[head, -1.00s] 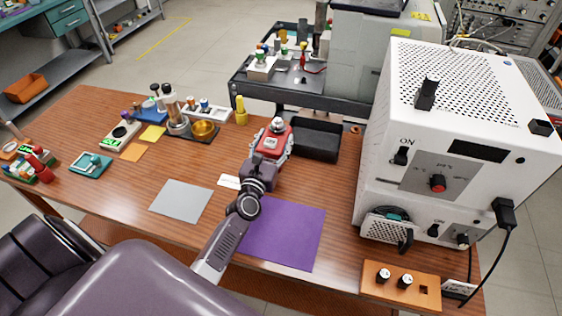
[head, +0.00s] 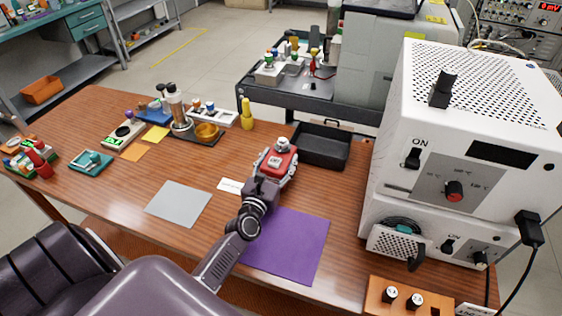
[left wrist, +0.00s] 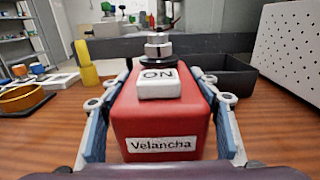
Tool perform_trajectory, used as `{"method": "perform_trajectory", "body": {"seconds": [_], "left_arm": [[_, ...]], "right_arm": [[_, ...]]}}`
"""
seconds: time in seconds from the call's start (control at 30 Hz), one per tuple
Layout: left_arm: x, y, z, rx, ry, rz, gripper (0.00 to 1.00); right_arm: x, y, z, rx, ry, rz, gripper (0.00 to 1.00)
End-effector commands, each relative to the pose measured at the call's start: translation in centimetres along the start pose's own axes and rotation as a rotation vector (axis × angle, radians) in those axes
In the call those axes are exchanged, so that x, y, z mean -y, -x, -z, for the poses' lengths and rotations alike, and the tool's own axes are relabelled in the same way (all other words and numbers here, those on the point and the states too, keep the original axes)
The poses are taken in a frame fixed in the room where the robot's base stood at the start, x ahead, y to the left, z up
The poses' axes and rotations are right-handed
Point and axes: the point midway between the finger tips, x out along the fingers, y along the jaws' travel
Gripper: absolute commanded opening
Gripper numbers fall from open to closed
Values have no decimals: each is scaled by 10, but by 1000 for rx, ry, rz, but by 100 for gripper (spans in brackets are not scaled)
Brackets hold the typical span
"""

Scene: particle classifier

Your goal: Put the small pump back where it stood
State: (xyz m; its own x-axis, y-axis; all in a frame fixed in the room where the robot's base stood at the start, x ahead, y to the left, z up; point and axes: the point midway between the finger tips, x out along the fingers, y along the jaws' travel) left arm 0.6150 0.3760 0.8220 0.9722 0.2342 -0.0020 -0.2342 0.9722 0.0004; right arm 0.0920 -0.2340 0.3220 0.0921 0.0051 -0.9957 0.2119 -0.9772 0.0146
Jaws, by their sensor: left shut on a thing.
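The small pump is a red box (head: 281,154) with a white ON button on top and a metal fitting behind it. In the left wrist view the red pump (left wrist: 163,117) fills the middle, with a "Velancha" label on its near face. My left gripper (head: 276,163) is shut on it, with blue-padded fingers on both sides. The pump is over the brown table, between the black tray and the purple mat. I cannot tell whether its underside touches the table. My right gripper is not in view.
The black tray (head: 345,155) stands close behind and right. The purple mat (head: 290,245) lies in front and a white card (head: 229,186) to the left. A yellow bottle (head: 247,114) and brass bowl (head: 207,131) stand behind left. The white instrument (head: 400,170) blocks the right side.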

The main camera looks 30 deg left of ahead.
Motion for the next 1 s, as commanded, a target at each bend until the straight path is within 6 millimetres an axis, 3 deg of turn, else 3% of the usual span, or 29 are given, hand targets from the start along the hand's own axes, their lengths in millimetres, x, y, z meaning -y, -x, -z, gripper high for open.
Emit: {"method": "perform_trajectory", "body": {"seconds": [0.2, 0.23, 0.37, 0.77, 1.0], "left_arm": [[-1, -1, 0, 6, 0, -2, 8], [0, 0, 3, 0, 0, -1, 57], [0, 0, 2, 0, 0, -1, 71], [0, 0, -2, 0, 0, 0, 73], [0, 36, 1, -3, 0, 0, 73]], "right_arm": [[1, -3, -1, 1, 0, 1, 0], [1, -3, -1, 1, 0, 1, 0], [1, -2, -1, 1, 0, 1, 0], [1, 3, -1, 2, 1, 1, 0], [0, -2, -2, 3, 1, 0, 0]]}}
